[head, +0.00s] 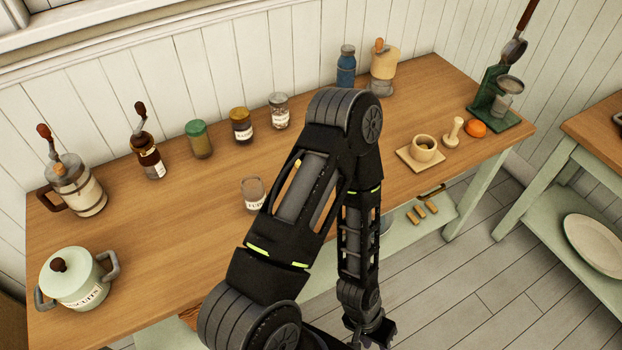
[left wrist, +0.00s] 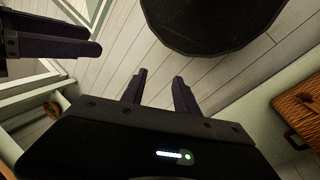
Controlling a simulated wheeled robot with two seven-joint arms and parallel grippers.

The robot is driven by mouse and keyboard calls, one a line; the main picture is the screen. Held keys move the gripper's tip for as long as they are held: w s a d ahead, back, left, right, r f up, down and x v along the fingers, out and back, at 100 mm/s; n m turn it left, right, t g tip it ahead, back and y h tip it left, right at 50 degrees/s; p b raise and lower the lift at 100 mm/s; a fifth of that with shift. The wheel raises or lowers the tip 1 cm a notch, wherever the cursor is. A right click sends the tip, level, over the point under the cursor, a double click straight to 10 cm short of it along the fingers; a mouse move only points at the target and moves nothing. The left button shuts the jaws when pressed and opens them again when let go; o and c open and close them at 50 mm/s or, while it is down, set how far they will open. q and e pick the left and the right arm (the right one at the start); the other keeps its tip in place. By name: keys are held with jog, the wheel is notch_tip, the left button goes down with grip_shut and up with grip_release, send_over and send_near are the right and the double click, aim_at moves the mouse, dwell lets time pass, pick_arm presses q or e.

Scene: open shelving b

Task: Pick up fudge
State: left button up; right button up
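A small clear jar (head: 252,194) with a white label stands near the front middle of the wooden table; the label seems to read fudge, but the print is small and partly unclear. My left arm rises just right of the jar and bends down past the table's front edge. My left gripper (head: 376,338) hangs low at the bottom of the head view, well away from the jar. In the left wrist view the left gripper (left wrist: 159,90) has its two fingers apart with nothing between them. Dark bars at the upper left there look like my right gripper (left wrist: 55,36); its opening is unclear.
Along the back stand an amber jar (head: 241,126), a green-lidded jar (head: 199,140) and a clear jar (head: 279,111). A biscuit pot (head: 76,280) is at front left, a cup (head: 424,148) on a board at right. The table between pot and jar is clear.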

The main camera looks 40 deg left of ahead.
jog(key=shift+s+a+f, duration=0.1)
jog(key=shift+s, duration=0.05)
